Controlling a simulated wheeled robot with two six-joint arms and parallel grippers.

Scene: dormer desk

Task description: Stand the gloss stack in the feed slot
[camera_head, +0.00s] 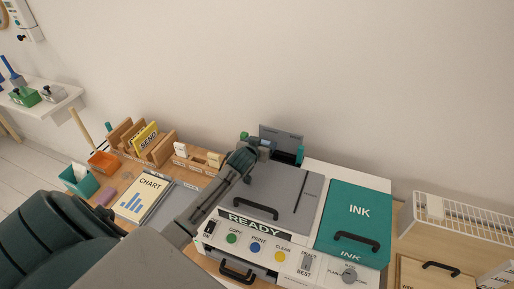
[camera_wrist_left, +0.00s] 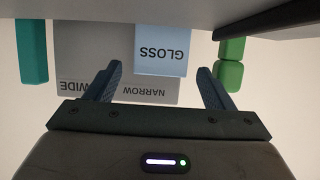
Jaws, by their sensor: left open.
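The gloss stack (camera_wrist_left: 163,48), pale blue with the word GLOSS, stands against the grey feed panel (camera_wrist_left: 100,45) in the left wrist view, where things appear upside down. It covers part of the panel above the NARROW label; its far end is hidden by the printer's edge. My left gripper (camera_wrist_left: 158,70) is open, a finger to each side of the stack with a visible gap on both sides. In the head view my left gripper (camera_head: 262,145) is at the back of the printer, before the grey panel (camera_head: 285,138), and the stack is mostly hidden. My right gripper is not in view.
A teal block (camera_wrist_left: 32,50) and a green piece (camera_wrist_left: 230,62) flank the panel. The printer (camera_head: 270,200) has a teal INK lid (camera_head: 352,212) at right. A wire rack (camera_head: 465,218) stands right.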

